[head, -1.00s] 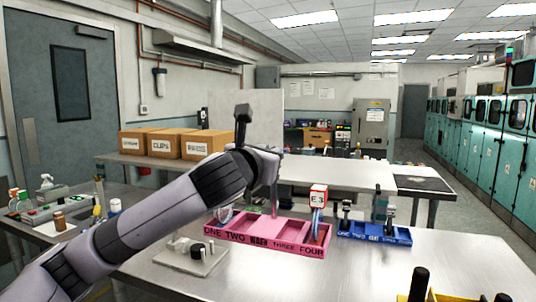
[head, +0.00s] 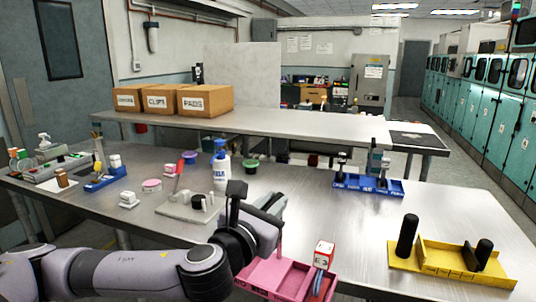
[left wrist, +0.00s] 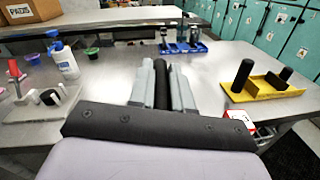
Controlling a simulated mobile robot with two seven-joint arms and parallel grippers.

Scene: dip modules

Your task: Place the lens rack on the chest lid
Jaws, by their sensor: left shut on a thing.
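A long pink rack (head: 272,277) with compartments and a red-and-white block marked E3 (head: 324,254) is at the bottom of the head view; I take it to be the lens rack. In the left wrist view, my gripper's grey fingers (left wrist: 162,88) are shut around a black bar (left wrist: 161,75), apparently the rack's handle. The E3 block also shows there (left wrist: 236,124), low and right. Whether the rack touches the table is hidden. I cannot make out a chest lid.
A yellow tray (head: 430,262) with two black handles stands right, a blue rack (head: 368,184) behind. The steel table (head: 350,225) is clear between blue and yellow.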

